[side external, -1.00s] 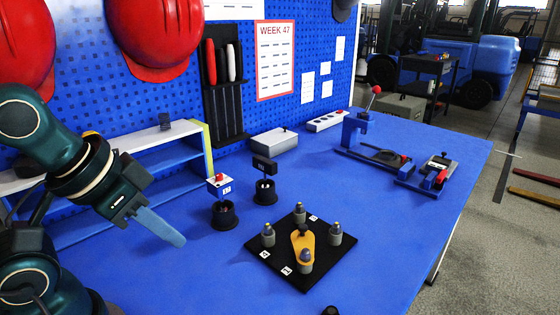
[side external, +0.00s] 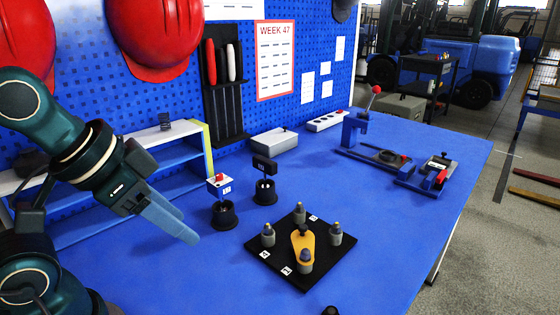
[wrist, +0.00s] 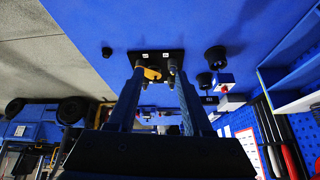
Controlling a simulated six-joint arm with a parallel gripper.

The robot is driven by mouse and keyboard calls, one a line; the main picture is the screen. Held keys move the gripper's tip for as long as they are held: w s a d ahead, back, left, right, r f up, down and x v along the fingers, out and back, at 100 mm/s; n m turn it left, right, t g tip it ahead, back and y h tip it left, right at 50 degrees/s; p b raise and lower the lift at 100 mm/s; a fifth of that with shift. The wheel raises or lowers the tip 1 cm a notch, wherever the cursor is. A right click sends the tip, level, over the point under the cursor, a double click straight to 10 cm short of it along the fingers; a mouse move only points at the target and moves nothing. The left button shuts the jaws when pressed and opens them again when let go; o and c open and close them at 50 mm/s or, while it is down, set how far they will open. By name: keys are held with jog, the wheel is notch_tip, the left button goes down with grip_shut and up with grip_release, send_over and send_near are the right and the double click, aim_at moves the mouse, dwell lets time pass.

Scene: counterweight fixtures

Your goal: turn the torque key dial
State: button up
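The likely torque key dial is a black square plate (side external: 270,262) on the blue table. It bears a yellow-orange pointer (side external: 302,250) with dark knobs, several grey posts and small white labels. In the wrist view the plate (wrist: 176,55) and the pointer (wrist: 152,73) lie just beyond my fingertips. My gripper (side external: 188,226) is left of the plate in the side view, raised and apart from it. In the wrist view my gripper (wrist: 160,72) shows two separated fingers with nothing held between them. The fingers partly hide the plate's surroundings there.
Two black cups, one with a white-and-red block (side external: 219,184) and one with a black block (side external: 264,164), stand behind the plate. A shelf (side external: 165,150) is at the left rear. A lever clamp (side external: 360,135) and a grey box (side external: 274,140) stand farther back.

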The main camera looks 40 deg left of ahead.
jog(key=w+a+r+m, duration=0.1)
jog(key=w+a+r, duration=0.1)
jog(key=w+r, duration=0.35)
jog(key=n+g, duration=0.2)
jog(key=n, duration=0.1)
send_over(219, 175)
jog(key=s, duration=0.3)
notch_tip(219, 175, down, 6)
jog(key=shift+t, duration=0.3)
jog(key=shift+x, duration=2.55)
jog(key=shift+w+a, duration=0.1)
jog(key=shift+a, duration=0.05)
jog(key=shift+r, duration=0.1)
grip_shut()
